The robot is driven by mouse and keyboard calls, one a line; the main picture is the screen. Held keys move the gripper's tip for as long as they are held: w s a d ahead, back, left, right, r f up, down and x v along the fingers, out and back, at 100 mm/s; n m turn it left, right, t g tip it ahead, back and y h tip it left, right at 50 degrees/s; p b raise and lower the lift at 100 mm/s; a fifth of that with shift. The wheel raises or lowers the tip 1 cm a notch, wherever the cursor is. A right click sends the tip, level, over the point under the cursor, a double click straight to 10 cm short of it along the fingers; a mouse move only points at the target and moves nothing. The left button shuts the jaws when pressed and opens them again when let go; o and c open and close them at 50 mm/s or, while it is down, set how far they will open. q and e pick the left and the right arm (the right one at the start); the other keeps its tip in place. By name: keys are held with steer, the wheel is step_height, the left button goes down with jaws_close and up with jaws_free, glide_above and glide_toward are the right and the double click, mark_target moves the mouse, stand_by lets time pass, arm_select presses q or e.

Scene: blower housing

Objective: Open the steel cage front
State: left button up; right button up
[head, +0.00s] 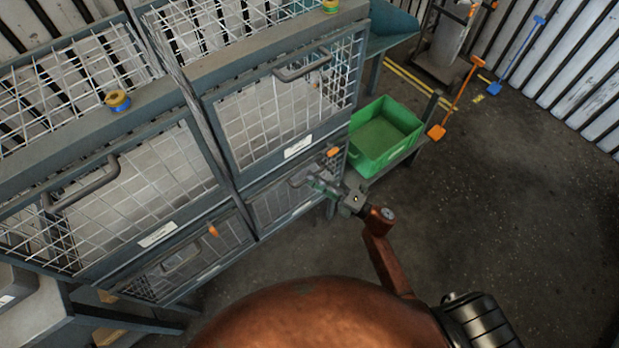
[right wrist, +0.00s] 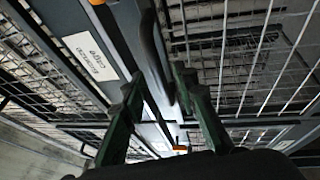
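A grey-framed wire-mesh cage unit (head: 225,190) has several mesh fronts with bar handles. The labels in the head view are too small to read, so I cannot tell which front is the steel one. The upper right front (head: 285,115) and upper left front (head: 150,200) look closed. My right gripper (head: 318,184) is at the handle (head: 299,176) of the lower right front (head: 280,201). In the right wrist view its fingers (right wrist: 160,105) are apart, with a dark handle bar (right wrist: 153,50) running between or just beyond them; contact is unclear. My left gripper is out of view.
A green bin (head: 383,135) stands on a low stand right of the cages. Orange latch tabs (head: 333,152) and a white label (right wrist: 90,57) sit on the fronts. An orange shovel (head: 457,100) leans farther back. The floor (head: 510,200) at right is clear.

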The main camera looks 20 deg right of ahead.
steer(key=shift+w+a+r, duration=0.1)
steer(key=shift+w+a, duration=0.35)
steer(key=shift+w, duration=0.05)
jaws_close()
stand_by(0.5)
